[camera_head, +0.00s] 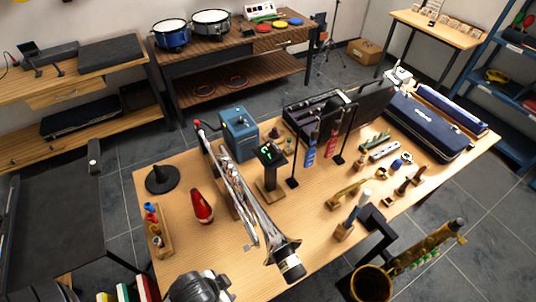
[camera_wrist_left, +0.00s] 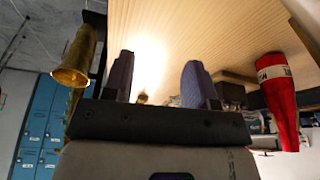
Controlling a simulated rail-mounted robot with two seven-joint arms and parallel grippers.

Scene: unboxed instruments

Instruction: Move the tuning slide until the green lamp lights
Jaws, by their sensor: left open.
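A black tuner box (camera_head: 269,153) stands on a post beside the tubing and shows small green lit marks; I cannot tell whether a separate lamp is lit. My left gripper (camera_wrist_left: 158,80) is open, with nothing seen between its fingers. In the head view only a grey part of my arm shows at the bottom edge. My right gripper is not in view.
A red cone (camera_head: 202,206) stands left of the instrument and shows at right in the left wrist view (camera_wrist_left: 278,95). A brass saxophone (camera_head: 405,263) stands at front right.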

